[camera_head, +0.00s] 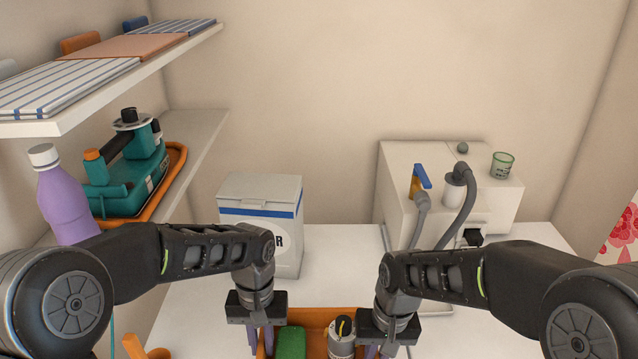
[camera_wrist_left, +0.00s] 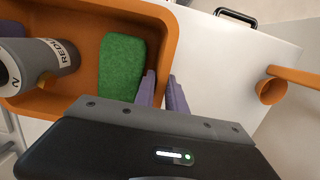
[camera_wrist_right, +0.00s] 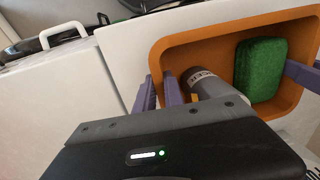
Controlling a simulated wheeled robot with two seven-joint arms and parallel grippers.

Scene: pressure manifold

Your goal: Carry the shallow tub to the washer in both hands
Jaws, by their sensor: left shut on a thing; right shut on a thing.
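The shallow tub (camera_head: 315,313) is orange and sits low in the head view, its near part cut off. It holds a green sponge (camera_head: 291,343) and a grey bottle with printed lettering (camera_head: 341,345). My left gripper (camera_head: 262,341) is shut on the tub's left wall, with its purple fingers on either side of the wall in the left wrist view (camera_wrist_left: 163,92). My right gripper (camera_head: 378,350) is shut on the right wall, also seen in the right wrist view (camera_wrist_right: 160,92). I cannot tell which appliance is the washer; a white machine with grey hoses (camera_head: 400,165) stands at the back right.
A white box with a blue band (camera_head: 260,200) stands behind the tub on the white worktop (camera_head: 335,262). Left shelves hold folded cloths (camera_head: 60,88), a teal device (camera_head: 125,180) and a purple bottle (camera_head: 66,205).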

